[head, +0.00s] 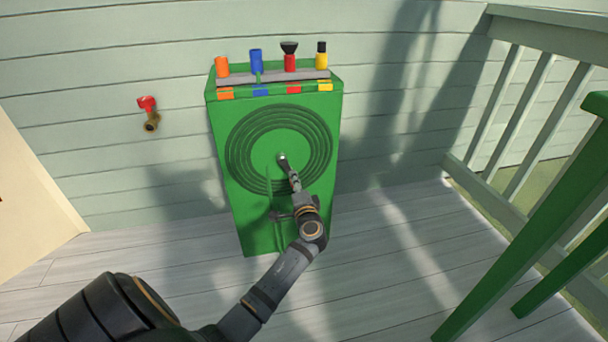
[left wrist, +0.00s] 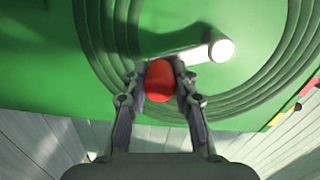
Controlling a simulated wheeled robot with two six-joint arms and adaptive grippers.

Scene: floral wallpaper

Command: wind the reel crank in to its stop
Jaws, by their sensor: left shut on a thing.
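The green reel cabinet (head: 235,165) stands against the wall, with dark concentric rings on its front. The crank's pale hub (head: 282,158) shows at the middle of the rings, and also in the left wrist view (left wrist: 221,50). A grey crank arm (left wrist: 185,58) runs from the hub to a red knob (left wrist: 159,82). My left gripper (head: 292,177) is shut on this knob, one finger on each side in the left wrist view. In the head view the gripper hides the knob, which lies just below the hub. My right gripper is not in view.
Orange, blue, red and yellow nozzles (head: 290,62) stand on a rack atop the cabinet, above coloured tabs. A red-handled tap (head: 148,108) is on the wall at left. A pale railing (head: 520,120) and green furniture legs (head: 530,230) stand at right. The plank floor in front is clear.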

